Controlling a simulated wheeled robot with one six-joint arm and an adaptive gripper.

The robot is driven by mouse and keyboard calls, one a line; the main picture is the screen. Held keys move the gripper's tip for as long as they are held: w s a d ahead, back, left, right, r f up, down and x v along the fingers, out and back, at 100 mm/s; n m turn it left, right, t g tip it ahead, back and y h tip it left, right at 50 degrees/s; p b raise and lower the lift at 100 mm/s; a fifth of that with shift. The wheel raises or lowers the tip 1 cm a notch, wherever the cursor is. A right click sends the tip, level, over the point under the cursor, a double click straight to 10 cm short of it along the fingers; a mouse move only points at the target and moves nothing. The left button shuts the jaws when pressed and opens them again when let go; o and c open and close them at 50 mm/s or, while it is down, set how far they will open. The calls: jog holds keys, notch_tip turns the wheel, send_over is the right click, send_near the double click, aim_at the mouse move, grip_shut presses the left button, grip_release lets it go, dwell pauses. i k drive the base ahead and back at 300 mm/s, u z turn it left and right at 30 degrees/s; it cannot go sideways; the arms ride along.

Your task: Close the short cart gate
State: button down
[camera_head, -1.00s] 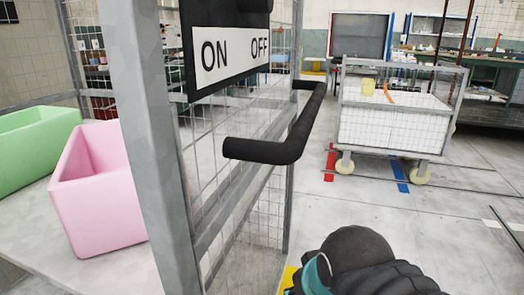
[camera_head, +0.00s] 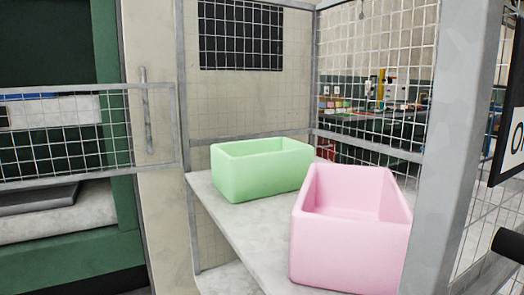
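My gripper is not in view.
A green bin (camera_head: 262,168) and a pink bin (camera_head: 350,225) stand on a pale shelf (camera_head: 232,215) inside a mesh enclosure. A thick grey post (camera_head: 455,150) rises at the right. A black bar end (camera_head: 510,244) and part of a sign (camera_head: 514,145) show at the right edge.

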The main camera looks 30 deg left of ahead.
aim_at(21, 184)
jog(key=u, duration=0.5)
jog(key=k, duration=0.7)
jog(key=u, duration=0.9)
jog(key=k, duration=0.55)
jog(key=u, duration=1.75)
jog(key=i, duration=1.05)
jog(key=u, duration=0.75)
jog(key=i, duration=1.25)
jog(key=z, duration=0.75)
jog(key=i, duration=0.85)
jog(key=z, duration=0.9)
